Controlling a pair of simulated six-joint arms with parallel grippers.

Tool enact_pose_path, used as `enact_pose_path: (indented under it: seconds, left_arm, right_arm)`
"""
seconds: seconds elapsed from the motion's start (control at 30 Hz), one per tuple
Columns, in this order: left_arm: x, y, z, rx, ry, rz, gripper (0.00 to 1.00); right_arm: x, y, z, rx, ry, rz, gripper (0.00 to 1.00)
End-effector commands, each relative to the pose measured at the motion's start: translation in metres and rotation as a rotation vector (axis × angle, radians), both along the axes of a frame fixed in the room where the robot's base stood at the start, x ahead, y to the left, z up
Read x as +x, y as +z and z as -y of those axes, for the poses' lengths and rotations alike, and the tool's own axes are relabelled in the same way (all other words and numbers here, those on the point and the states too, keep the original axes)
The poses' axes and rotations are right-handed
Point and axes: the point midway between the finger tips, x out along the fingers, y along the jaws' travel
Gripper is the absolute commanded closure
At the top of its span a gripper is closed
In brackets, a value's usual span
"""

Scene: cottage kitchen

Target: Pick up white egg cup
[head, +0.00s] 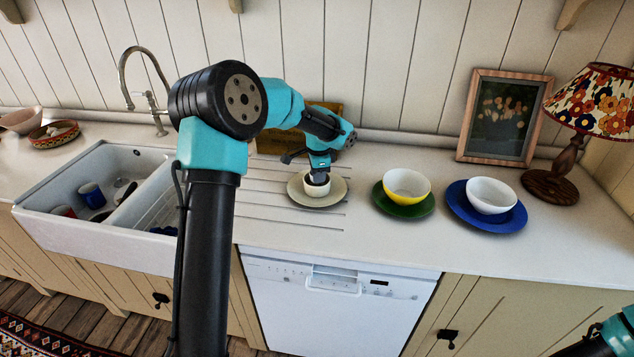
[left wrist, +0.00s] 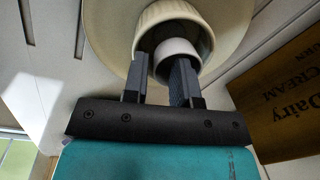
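The white egg cup (left wrist: 177,46) sits inside a cream bowl (left wrist: 150,18), which stands on a cream plate (left wrist: 232,20). In the head view the bowl (head: 317,189) and plate (head: 335,197) are on the counter's drainer area; the egg cup is hard to make out there. My left gripper (left wrist: 161,62) reaches down at the bowl with its fingers apart. One fingertip is left of the egg cup near the bowl's rim; the other overlaps the cup's opening. I cannot tell whether either touches the cup. My right gripper is out of view.
To the right stand a yellow bowl (head: 407,185) on a green plate (head: 404,208) and a white bowl (head: 491,194) on a blue plate (head: 488,219). A wooden Dairy Cream box (left wrist: 275,105) is close by. The sink (head: 100,215) holds mugs. A lamp (head: 560,170) stands right.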

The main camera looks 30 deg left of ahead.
Motion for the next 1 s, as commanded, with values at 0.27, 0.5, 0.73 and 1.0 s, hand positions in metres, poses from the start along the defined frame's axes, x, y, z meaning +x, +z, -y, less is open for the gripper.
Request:
enact_pose_path:
  seconds: [0.27,0.5,0.73,1.0]
  left_arm:
    - [0.0,0.0,0.0,0.0,0.0,0.0,0.98]
    - [0.0,0.0,0.0,0.0,0.0,0.0,1.0]
    - [0.001,0.006,0.0,0.001,0.001,0.002,1.0]
    - [0.001,0.045,0.0,0.001,0.0,0.006,1.0]
  right_arm:
    - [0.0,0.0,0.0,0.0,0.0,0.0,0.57]
    - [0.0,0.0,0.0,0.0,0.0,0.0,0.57]
    - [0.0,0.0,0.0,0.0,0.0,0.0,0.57]
    - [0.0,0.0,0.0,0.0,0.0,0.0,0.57]
